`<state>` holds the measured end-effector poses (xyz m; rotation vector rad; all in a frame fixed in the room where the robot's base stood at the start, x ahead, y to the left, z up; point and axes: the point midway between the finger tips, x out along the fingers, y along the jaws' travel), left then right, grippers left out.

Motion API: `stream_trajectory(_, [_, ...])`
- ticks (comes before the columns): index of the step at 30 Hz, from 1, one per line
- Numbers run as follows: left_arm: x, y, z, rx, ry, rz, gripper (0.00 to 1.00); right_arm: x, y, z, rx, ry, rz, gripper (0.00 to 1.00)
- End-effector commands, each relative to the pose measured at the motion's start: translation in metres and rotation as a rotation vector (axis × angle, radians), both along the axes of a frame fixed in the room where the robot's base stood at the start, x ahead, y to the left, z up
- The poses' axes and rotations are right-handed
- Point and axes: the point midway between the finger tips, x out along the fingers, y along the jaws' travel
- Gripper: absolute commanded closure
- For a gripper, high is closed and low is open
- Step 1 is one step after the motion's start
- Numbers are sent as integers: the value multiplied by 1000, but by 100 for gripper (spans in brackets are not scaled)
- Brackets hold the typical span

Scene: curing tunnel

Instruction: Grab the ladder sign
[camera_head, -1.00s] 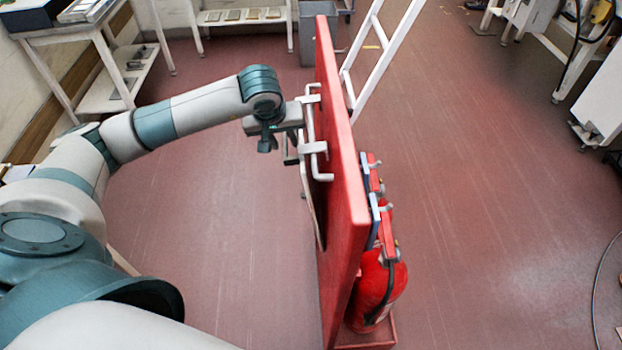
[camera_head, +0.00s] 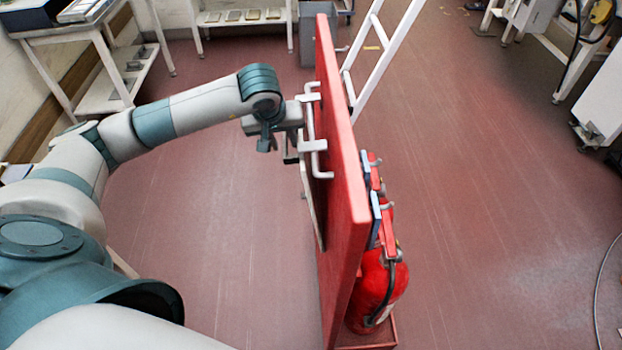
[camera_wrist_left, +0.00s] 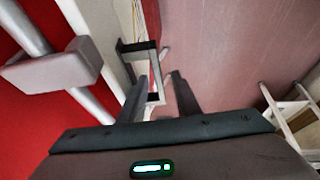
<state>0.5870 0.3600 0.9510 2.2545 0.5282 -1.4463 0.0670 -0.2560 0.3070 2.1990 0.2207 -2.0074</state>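The ladder sign (camera_head: 313,205) is a thin pale plate hanging on the left face of a red board (camera_head: 342,190), seen almost edge-on, so its print is hidden. In the left wrist view the sign (camera_wrist_left: 97,38) is a pale strip beside the red board, with a dark bracket-like handle (camera_wrist_left: 136,46) standing out from it. My left gripper (camera_head: 286,146) is at the sign's upper part. In the left wrist view its dark fingers (camera_wrist_left: 160,88) are apart, with part of the handle showing between or just beyond them; contact cannot be told. My right gripper is not in view.
White hook bars (camera_head: 311,140) stick out from the board close to my left gripper. Red fire extinguishers (camera_head: 378,285) stand on the board's other side. A white ladder (camera_head: 378,60) is behind it. A white table (camera_head: 90,40) stands at the far left. Open floor (camera_head: 230,200) lies left of the board.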

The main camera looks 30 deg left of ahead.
Motion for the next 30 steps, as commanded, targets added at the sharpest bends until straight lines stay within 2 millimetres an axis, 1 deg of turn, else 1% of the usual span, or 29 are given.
stream_trajectory(8, [0, 0, 0, 0, 0, 0, 70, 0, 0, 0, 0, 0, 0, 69])
stream_trajectory(9, [0, 0, 0, 0, 0, 0, 73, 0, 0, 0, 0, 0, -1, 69])
stream_trajectory(11, [0, 0, 0, 0, 0, 0, 87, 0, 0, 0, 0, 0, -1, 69])
stream_trajectory(12, [0, 0, 0, 1, -1, 0, 97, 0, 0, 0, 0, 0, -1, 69])
stream_trajectory(13, [0, 0, 0, 0, 0, 0, 100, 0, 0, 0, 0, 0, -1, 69])
stream_trajectory(30, [0, 0, 0, 1, -1, 0, 100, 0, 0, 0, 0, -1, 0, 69])
